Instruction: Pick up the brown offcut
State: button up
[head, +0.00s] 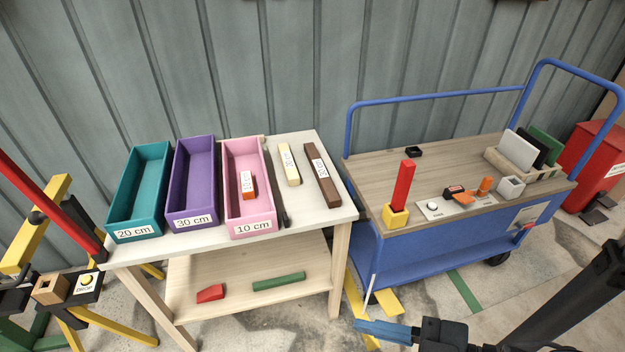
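The brown offcut (322,175) is a long dark brown bar with a white label. It lies on the pale table top (300,222) near its right edge, to the right of a shorter cream offcut (289,164). My gripper (366,329) shows at the bottom of the head view, low and to the right of the table. Its blue finger part points left, apart from the brown offcut. Whether the fingers are open or shut does not show.
Teal (120,203), purple (180,195) and pink (262,225) bins stand left on the table; the pink one holds an orange offcut (247,185). Red (210,293) and green (279,281) pieces lie on the lower shelf. A blue trolley (420,252) stands right.

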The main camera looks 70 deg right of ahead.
aim_at(329, 190)
jog(key=i+j+z, duration=0.15)
jog(key=j, duration=0.2)
jog(key=i+j+z, duration=0.1)
jog(key=j, duration=0.3)
jog(key=i+j+z, duration=0.15)
jog(key=j, duration=0.25)
jog(key=z, duration=1.85)
